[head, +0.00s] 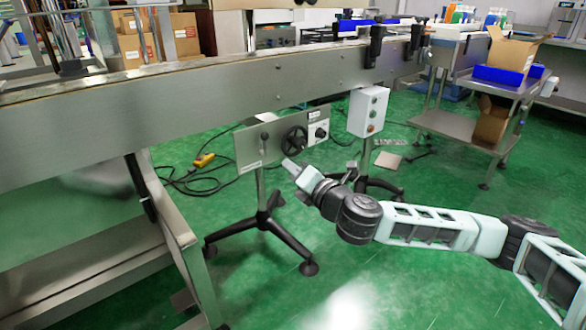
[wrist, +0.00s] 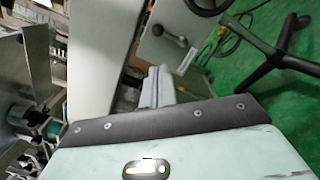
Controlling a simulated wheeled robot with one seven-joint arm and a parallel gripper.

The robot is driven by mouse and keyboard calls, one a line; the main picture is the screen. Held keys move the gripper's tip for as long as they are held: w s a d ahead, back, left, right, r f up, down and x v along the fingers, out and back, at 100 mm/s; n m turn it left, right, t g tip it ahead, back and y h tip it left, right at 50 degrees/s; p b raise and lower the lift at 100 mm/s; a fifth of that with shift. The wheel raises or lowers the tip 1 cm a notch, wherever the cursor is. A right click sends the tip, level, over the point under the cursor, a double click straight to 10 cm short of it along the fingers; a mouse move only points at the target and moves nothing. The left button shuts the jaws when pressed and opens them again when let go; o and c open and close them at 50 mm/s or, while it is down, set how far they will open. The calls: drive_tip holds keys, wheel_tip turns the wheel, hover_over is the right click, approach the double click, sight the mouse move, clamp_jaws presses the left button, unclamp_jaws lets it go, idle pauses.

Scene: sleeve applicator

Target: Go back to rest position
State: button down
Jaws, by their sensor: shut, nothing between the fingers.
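My gripper (head: 290,165) is at the end of my arm, which reaches in from the right in the head view. It is shut and empty, just in front of and below a grey control panel (head: 247,157). The panel has a black handwheel (head: 295,140), a small lever (head: 265,138) and a black knob (head: 320,133). In the wrist view my closed fingers (wrist: 157,87) show at the centre, with the lever (wrist: 168,36) and part of the handwheel (wrist: 208,4) beyond them. I cannot tell whether the fingers touch the panel.
A black stand base (head: 265,222) and a yellow pendant with cables (head: 204,160) are on the floor. A steel cart (head: 465,125) stands at right. The green floor in front is clear.

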drive_tip(key=s+a+f+n+g+y, duration=0.1)
drive_tip(key=s+a+n+g+y, duration=0.2)
drive_tip(key=s+a+n+g, duration=0.5)
drive_tip(key=s+a+f+n+g+y, duration=0.2)
drive_tip(key=s+a+n+g, duration=0.25)
drive_tip(key=s+n, duration=0.65)
drive_tip(key=s+d+f+n+g+h, duration=0.2)
drive_tip(key=s+d+f+n+h, duration=0.15)
drive_tip(key=s+n, duration=0.35)
drive_tip(key=s+d+f+n+g+h, duration=0.25)
drive_tip(key=s+n+h, duration=0.25)
drive_tip(key=n, duration=0.5)
drive_tip(key=s+d+r+n+t+h, duration=0.1)
drive_tip(key=s+d+r+n+h, duration=0.2)
drive_tip(key=d+r+n, duration=0.4)
drive_tip(key=s+d+r+n+t+h, duration=0.1)
drive_tip(key=s+d+r+n+h, duration=0.25)
drive_tip(key=d+r, duration=0.45)
wheel_tip(320, 180, up, 32)
drive_tip(key=d+p, duration=0.2)
drive_tip(key=p, duration=3.2)
drive_tip(key=shift+w+n+y, duration=0.2)
drive_tip(key=shift+n+y, duration=0.1)
drive_tip(key=shift+n, duration=0.05)
drive_tip(key=shift+f, duration=0.1)
